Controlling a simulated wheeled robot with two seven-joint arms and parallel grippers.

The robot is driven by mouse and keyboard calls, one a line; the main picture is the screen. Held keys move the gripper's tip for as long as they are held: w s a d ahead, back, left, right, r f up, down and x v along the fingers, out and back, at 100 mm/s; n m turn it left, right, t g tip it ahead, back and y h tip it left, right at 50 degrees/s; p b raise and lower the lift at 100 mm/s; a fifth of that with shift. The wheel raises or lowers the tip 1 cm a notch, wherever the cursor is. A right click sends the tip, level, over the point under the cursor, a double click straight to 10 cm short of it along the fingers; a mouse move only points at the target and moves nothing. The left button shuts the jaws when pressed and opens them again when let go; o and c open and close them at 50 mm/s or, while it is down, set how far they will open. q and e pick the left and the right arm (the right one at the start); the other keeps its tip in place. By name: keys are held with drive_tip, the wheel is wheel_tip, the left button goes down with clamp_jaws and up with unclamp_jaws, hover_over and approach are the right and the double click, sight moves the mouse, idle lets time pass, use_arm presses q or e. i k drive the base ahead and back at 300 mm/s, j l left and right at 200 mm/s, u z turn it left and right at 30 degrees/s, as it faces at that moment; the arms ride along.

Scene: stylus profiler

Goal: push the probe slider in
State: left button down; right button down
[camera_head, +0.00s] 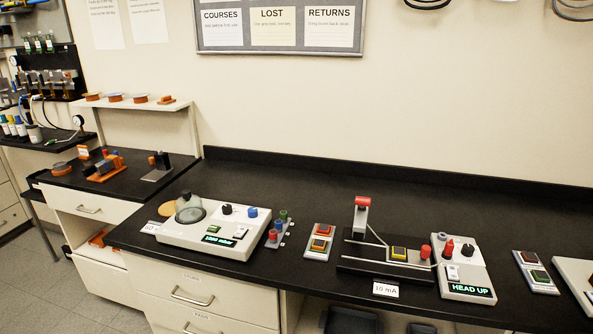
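What looks like the stylus profiler stands on the black bench right of centre. It has a black base (362,263), an upright post with a red cap (362,201), and a yellow-and-black block (399,253) on its stage. A red knob (425,252) sits at the right end of the base and may be the probe slider's handle; how far in the slider is, I cannot tell. Beside it is a white control box (463,268) with a green display reading "HEAD UP". Neither of my grippers shows in this view.
A white console with a glass dome (189,208) stands at left. Between it and the profiler are a small rack of coloured pegs (277,230) and a tray of coloured blocks (319,241). Another block tray (535,272) lies right of the control box. The bench behind is clear.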

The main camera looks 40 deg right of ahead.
sight(421, 258)
drive_tip(key=z, duration=1.95)
drive_tip(key=i+j, duration=0.1)
